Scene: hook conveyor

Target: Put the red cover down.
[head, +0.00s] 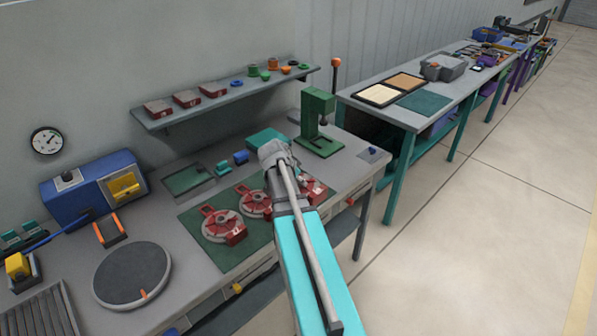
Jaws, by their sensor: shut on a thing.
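My gripper (276,152) is over the workbench, near the back right of the dark green mat (248,252). It is shut, and my wrist and arm hide its fingertips and most of what it holds, so the red cover in its grip does not show clearly. Two round red housings with grey tops, a left one (222,226) and a middle one (253,203), lie on the mat left of my arm. A third red part (314,188) shows just right of my arm, partly hidden.
A green press (318,125) stands close behind my gripper, with a green block (262,139) beside it. A wall shelf (230,95) holds several red-grey parts and small coloured pieces. A dark turntable (131,274) and blue machine (95,190) are left. The mat's front left corner is bare.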

